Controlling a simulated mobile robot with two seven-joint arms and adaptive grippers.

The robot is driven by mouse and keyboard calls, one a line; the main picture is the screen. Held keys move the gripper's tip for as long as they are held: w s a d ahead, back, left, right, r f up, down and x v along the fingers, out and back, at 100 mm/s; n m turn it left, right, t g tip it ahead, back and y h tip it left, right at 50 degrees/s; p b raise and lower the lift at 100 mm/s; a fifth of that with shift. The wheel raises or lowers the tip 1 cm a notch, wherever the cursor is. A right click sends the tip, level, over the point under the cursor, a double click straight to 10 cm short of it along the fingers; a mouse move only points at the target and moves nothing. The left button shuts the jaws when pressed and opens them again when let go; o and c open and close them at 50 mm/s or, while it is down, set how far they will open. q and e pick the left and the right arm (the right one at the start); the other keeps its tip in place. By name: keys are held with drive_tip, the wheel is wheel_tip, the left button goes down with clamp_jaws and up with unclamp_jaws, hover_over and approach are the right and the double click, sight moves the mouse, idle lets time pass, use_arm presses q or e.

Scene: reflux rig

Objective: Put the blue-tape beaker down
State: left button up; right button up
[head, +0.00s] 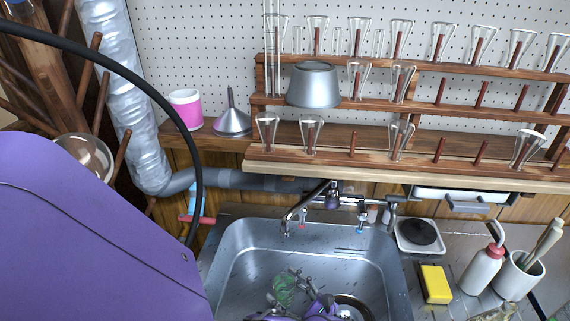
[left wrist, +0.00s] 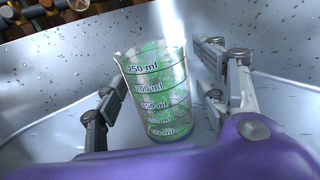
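A clear beaker (head: 284,290) with green showing through its wall and dark volume marks is in the steel sink (head: 240,262). It fills the middle of the left wrist view (left wrist: 155,95), with its mouth up and slightly tilted in the picture. My left gripper (head: 290,288) is down in the sink at the beaker. In the left wrist view its fingers stand on either side of the beaker, with a visible gap on the right, so it looks open. Whether the left finger touches is unclear. My right gripper is not in view.
A chrome faucet (head: 300,208) overhangs the sink's back. A pegged wooden rack (head: 350,159) holds glassware behind. A drain (head: 352,306) is beside my gripper.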

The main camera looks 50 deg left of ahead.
sight(293, 295)
use_arm(q)
drive_tip(key=d, duration=0.5)
drive_tip(key=d+b, duration=0.1)
drive_tip(key=d, duration=0.1)
drive_tip(key=shift+w+d, duration=0.25)
drive_tip(key=shift+w, duration=0.15)
